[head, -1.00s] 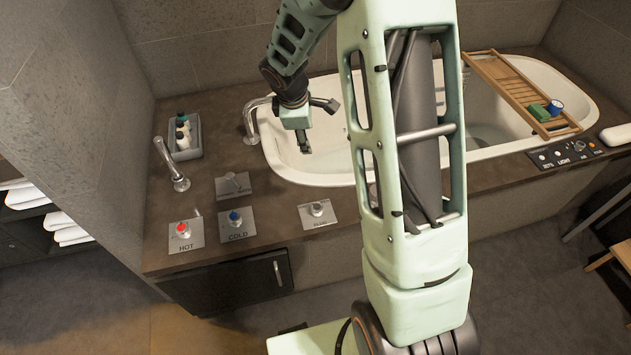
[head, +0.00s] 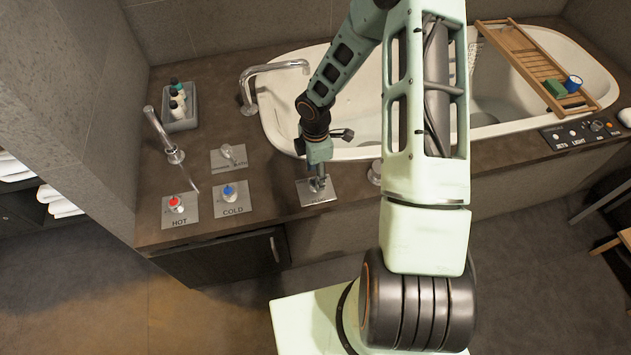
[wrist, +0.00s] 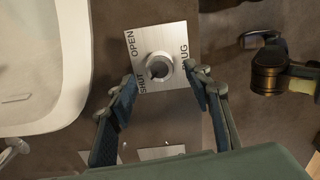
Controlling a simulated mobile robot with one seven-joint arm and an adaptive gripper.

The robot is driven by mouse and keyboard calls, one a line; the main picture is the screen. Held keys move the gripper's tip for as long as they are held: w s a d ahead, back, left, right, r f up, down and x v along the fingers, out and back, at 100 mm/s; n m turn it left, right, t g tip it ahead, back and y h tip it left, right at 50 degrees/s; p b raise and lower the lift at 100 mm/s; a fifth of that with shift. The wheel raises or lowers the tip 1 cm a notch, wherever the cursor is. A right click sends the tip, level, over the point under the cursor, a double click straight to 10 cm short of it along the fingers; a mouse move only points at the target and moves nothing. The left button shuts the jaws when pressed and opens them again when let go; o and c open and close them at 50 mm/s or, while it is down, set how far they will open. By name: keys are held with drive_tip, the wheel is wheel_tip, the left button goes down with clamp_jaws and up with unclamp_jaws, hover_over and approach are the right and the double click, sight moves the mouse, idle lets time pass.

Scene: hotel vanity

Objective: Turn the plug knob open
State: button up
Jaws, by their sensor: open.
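The plug knob (wrist: 159,67) is a round metal knob on a square metal plate (wrist: 179,37) marked OPEN, SHUT and PLUG in the wrist view. In the head view the plate (head: 333,192) lies on the brown counter beside the tub, and my gripper hides most of the knob. My gripper (head: 318,186) points down over the plate. In the wrist view my gripper (wrist: 164,88) is open, with one finger on each side of the knob's lower edge. I cannot tell whether the fingers touch the knob.
The red hot knob (head: 175,203), blue cold knob (head: 229,192) and another knob plate (head: 229,156) lie left on the counter. The tub (head: 350,153) is behind. A faucet (head: 165,140), bottle tray (head: 181,112) and switch panel (head: 580,131) stand further off.

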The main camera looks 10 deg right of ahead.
drive_tip(key=shift+f, duration=1.9)
drive_tip(key=c, duration=1.1)
drive_tip(key=shift+c, duration=0.2)
